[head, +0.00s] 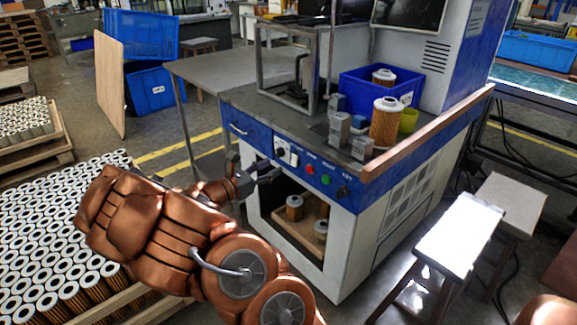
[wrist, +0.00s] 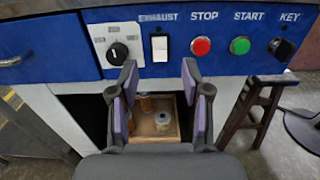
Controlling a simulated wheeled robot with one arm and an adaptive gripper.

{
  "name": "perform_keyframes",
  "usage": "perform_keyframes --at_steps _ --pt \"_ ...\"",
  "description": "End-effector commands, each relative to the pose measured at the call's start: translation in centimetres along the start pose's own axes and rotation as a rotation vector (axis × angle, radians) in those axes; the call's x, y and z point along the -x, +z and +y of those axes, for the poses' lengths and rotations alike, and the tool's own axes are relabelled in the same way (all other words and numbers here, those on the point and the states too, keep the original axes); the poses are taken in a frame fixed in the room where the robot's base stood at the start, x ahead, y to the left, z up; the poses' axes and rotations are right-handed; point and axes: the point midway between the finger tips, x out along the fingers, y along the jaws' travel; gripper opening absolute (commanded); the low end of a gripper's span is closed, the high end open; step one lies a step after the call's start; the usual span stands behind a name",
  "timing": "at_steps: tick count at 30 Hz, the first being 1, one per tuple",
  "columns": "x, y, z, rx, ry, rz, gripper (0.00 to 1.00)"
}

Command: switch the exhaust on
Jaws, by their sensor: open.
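The exhaust switch (wrist: 160,47) is a white rocker in a dark frame under the word EXHAUST on the blue control panel; which way it is pressed I cannot tell. In the head view it shows small (head: 294,159), just beyond my gripper. My gripper (wrist: 160,84) is open and empty, with its two purple-padded fingers below the switch in the wrist view, one to each side of it. In the head view my gripper (head: 259,176) is in front of the panel's left part. No contact with the switch is visible.
Left of the switch is a dial (wrist: 118,53); right are the red STOP button (wrist: 201,46), green START button (wrist: 240,45) and key switch (wrist: 281,48). Below the panel is an open bay with a wooden tray (wrist: 168,129) holding cartridges. A stool (head: 458,235) stands right of the cabinet.

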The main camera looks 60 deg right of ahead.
Motion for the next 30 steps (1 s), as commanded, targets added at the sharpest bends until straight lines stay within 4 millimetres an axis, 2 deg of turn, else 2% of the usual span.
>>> perform_keyframes --at_steps 5,18,24,30 --pt "-1.1 -0.2 0.1 0.006 0.001 -0.001 0.48" --pt "-6.4 -0.1 0.0 0.004 -0.001 -0.002 0.48" --pt "-7.5 -0.1 0.1 0.003 0.001 -0.001 0.48" --pt "-7.8 -0.1 0.1 0.003 0.002 -0.001 0.48"
